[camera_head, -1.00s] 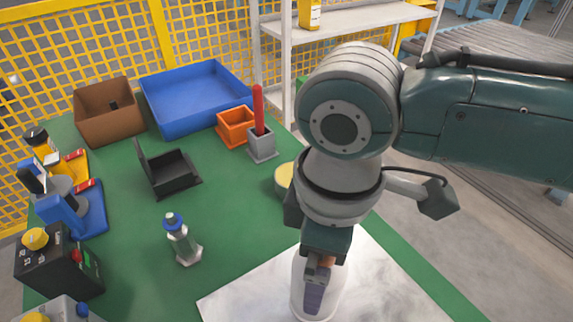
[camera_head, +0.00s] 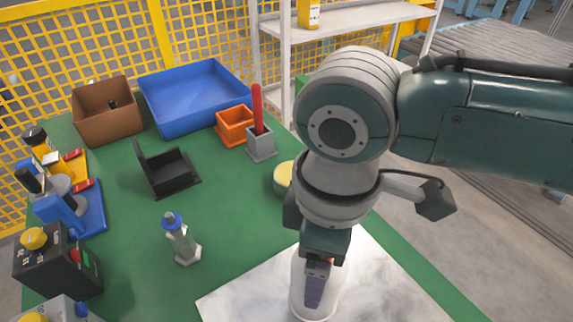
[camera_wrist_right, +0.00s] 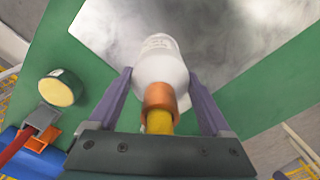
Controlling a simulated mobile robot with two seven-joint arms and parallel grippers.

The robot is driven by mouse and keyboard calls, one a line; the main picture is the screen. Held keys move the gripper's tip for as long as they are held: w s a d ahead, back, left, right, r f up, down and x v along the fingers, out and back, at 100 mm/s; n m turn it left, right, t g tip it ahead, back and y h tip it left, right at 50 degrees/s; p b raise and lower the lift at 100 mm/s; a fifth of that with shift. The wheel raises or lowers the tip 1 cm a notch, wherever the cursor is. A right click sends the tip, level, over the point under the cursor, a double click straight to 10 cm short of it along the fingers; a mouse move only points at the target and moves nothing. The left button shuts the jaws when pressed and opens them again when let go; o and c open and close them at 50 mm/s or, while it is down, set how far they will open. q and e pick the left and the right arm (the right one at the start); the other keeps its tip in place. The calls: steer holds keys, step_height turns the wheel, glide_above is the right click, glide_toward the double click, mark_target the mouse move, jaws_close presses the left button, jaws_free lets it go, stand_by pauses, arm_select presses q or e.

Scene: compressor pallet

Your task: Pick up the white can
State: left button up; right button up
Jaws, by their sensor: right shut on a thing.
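The white can (camera_head: 299,285) stands on the pale metal sheet (camera_head: 375,282) on the green table, seen in the head view at bottom centre. My right gripper (camera_head: 316,288) reaches down over it and hides much of it. In the right wrist view the white can (camera_wrist_right: 160,62), with an orange collar and a yellow nozzle, lies between the two purple fingers of my right gripper (camera_wrist_right: 160,80). The gripper is shut on the can. Whether the can's base touches the sheet cannot be told. My left gripper is not in view.
A black holder (camera_head: 170,172), blue bin (camera_head: 195,98), brown box (camera_head: 105,118), orange box (camera_head: 234,124) and grey cup with red stick (camera_head: 261,146) stand farther back. A round yellow-topped tin (camera_head: 283,180) sits near my right arm.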

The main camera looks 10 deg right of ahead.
jaws_close()
steer(key=shift+r, duration=0.1)
